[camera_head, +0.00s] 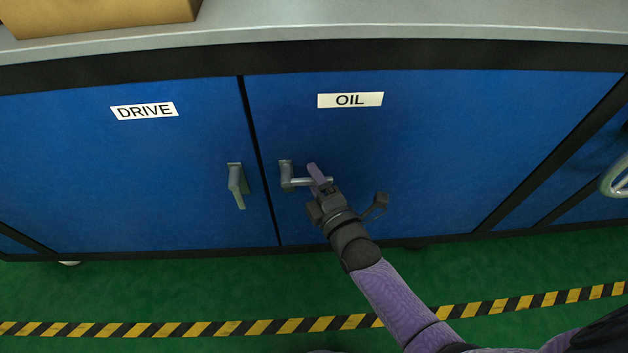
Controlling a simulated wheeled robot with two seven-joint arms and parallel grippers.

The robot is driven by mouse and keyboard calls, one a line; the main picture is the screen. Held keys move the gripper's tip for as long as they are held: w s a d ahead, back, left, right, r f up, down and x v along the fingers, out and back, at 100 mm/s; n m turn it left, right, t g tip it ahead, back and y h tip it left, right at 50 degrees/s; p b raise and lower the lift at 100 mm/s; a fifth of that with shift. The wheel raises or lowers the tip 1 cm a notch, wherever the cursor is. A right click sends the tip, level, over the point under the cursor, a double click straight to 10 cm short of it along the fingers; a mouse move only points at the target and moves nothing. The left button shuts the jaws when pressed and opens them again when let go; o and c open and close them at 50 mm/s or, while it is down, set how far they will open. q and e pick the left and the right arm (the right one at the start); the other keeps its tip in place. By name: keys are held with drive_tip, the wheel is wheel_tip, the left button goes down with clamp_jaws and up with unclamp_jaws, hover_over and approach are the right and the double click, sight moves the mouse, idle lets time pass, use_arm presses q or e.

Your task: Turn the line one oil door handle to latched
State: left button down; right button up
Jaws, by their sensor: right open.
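The oil door (420,150) is a blue panel with a white OIL label (350,100) near its top. Its grey lever handle (287,172) sits near the door's left edge, with its bar pointing right, roughly level. My right gripper (321,180) is at the free end of that bar, with its fingers open. A purple finger shows above the bar, and the gripper body covers the bar's end and the other finger. I cannot tell whether the fingers touch the bar. My left gripper is not in view.
The drive door (120,190), labelled DRIVE, is to the left, with its handle (237,186) hanging downward. A grey worktop (400,32) with a cardboard box (95,15) runs above. A handwheel (615,178) is at the right edge. Striped tape (255,327) crosses the green floor.

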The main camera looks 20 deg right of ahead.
clamp_jaws()
idle(1.2)
